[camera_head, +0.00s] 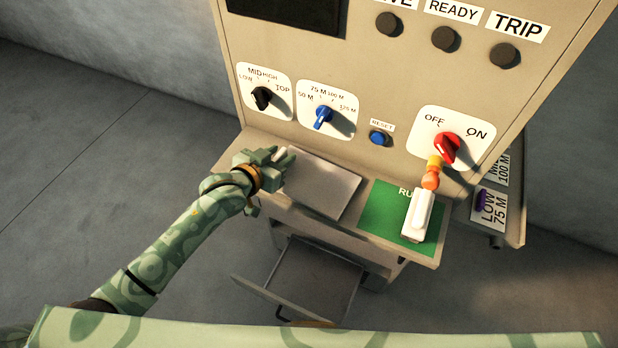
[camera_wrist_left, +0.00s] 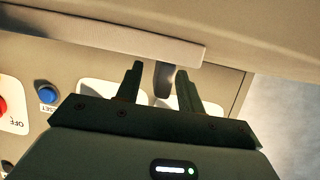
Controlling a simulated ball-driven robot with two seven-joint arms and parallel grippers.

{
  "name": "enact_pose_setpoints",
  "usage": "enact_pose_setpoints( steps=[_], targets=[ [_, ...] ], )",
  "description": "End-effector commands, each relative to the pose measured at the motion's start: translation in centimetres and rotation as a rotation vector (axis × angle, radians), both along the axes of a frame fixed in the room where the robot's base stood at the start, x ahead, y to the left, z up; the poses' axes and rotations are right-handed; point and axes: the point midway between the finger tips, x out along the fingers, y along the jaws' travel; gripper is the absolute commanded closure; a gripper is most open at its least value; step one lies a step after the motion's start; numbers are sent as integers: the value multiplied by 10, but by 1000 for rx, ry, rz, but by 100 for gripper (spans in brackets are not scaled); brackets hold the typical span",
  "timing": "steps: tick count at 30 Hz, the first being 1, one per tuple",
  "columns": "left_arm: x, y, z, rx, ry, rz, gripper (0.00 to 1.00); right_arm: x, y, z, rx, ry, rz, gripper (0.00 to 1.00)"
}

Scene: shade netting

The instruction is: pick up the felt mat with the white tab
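My right gripper is not in view.
A white block with an orange top (camera_head: 417,215) rests on the green mat. Behind the shelf stands a panel with a black knob (camera_head: 263,97), a blue knob (camera_head: 323,117), a blue button (camera_head: 378,138) and a red switch (camera_head: 447,147). An open tray (camera_head: 315,280) sits below.

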Motion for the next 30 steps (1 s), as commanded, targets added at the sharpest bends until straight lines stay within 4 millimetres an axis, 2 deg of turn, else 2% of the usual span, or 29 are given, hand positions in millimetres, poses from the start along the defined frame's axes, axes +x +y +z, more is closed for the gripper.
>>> enact_pose_setpoints(
  steps=[3,4,8,17,22,27,30],
  targets=[
    [0,0,0,0,0,0,62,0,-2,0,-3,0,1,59],
    [0,0,0,0,0,0,65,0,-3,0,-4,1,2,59],
    [-1,0,0,0,0,0,100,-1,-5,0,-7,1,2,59],
    [-1,0,0,-1,0,0,100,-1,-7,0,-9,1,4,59],
    [0,0,9,0,0,0,100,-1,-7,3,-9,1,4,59],
    [-1,0,37,-2,-2,0,100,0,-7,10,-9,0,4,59],
    [-21,-7,60,-7,0,-1,100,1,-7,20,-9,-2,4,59]
  ],
)
